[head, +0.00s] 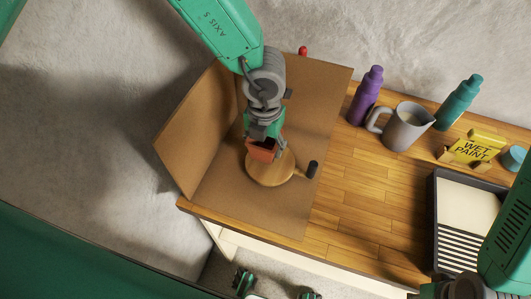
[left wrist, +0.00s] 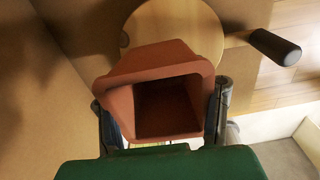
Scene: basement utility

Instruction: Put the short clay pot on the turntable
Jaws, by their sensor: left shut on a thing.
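The short clay pot (head: 262,152) is reddish brown with a square mouth. My left gripper (head: 265,140) is shut on it, with a finger on each side in the left wrist view (left wrist: 163,108). The pot's open, empty-looking mouth (left wrist: 165,62) faces the wrist camera. The turntable is a round pale wooden disc (head: 272,173) with a dark-gripped handle on its right. The pot overlaps the disc's upper left part in the head view and hides part of the disc (left wrist: 165,20) in the wrist view. I cannot tell whether they touch. My right gripper's fingers do not show.
A brown board (head: 310,110) lies under the turntable, with an upright panel (head: 198,130) at left. At right stand a purple bottle (head: 366,95), grey pitcher (head: 405,128), teal bottle (head: 459,102), yellow sign (head: 477,147) and black tray (head: 438,225). Bare wood (head: 365,200) lies between.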

